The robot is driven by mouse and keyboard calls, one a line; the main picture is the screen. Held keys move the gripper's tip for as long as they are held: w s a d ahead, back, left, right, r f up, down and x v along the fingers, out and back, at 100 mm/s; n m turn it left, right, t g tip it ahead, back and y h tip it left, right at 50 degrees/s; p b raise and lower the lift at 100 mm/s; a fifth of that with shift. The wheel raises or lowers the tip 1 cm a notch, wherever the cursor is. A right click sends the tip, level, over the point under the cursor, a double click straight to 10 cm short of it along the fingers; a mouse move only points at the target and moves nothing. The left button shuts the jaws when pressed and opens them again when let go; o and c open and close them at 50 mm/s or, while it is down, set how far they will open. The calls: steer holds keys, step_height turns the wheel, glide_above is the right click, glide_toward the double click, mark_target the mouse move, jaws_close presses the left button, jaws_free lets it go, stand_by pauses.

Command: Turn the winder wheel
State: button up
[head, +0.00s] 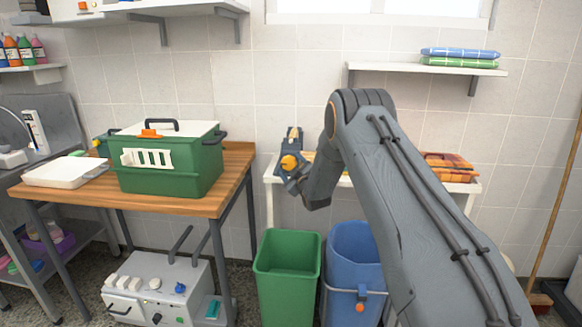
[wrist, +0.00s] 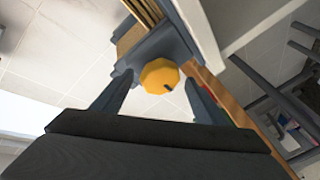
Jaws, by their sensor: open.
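A yellow-orange faceted knob, which looks like the winder wheel (head: 289,161), sits on a dark grey-blue device (head: 295,139) at the left end of a white table. In the wrist view the knob (wrist: 158,72) shows face-on with a small dark mark near its lower right. My gripper (head: 297,180) is open, close to the knob. In the wrist view its two fingers (wrist: 158,95) stand left and right of the knob, with gaps on both sides. I cannot tell how deep the knob lies between them. My arm hides part of the table.
A green bin (head: 287,270) and a blue bin (head: 353,255) stand below the white table (head: 463,190). An orange-brown item (head: 450,166) lies at its right end. A green carrier (head: 170,160) stands on the wooden table (head: 205,204) at left. Folded towels (head: 460,57) lie on a wall shelf.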

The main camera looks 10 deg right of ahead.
steer(key=c, duration=1)
steer(key=shift+c, duration=0.2)
steer(key=shift+f+b, duration=0.1)
steer(key=shift+b, duration=0.25)
